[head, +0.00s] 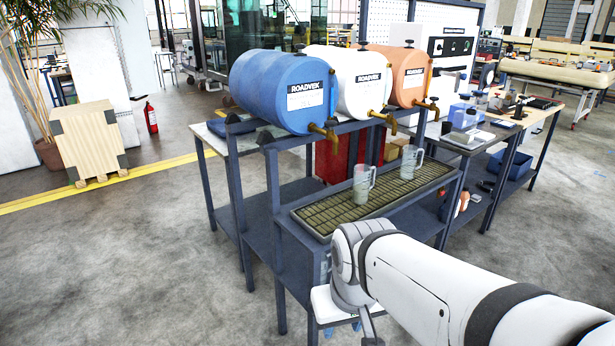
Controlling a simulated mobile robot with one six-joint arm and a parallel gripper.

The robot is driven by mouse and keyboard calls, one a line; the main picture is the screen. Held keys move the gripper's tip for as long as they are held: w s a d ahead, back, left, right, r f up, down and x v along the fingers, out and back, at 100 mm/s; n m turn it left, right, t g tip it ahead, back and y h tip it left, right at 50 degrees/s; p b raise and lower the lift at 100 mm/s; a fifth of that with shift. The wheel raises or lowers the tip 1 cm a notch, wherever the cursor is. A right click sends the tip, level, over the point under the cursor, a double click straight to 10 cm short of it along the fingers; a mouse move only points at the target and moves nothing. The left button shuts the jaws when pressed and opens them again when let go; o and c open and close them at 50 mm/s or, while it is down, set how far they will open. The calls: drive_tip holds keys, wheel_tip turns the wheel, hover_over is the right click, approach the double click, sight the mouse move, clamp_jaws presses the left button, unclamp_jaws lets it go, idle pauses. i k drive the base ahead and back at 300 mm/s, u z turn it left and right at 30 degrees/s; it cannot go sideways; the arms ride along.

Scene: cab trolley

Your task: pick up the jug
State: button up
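Two clear jugs with handles stand upright on the slatted drip tray (325,215) below the drums. The nearer jug (361,186) is near the tray's middle, its handle on the right. The farther jug (407,163) stands behind it to the right. I cannot tell which one the task means, or whether either holds liquid. My white arm reaches in from the lower right and bends down in front of the tray's near side, apart from both jugs. My gripper's fingers cannot be made out in this view.
A blue drum (275,88), a white drum (345,80) and an orange drum (402,68) lie on a dark rack with brass taps over the tray. A workbench (475,140) with tools stands at right. A wooden crate (88,140) stands left; the floor (130,260) in front is clear.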

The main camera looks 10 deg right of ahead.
sight(363, 174)
drive_tip(key=z, duration=0.05)
drive_tip(key=i, duration=1.5)
drive_tip(key=u, duration=0.05)
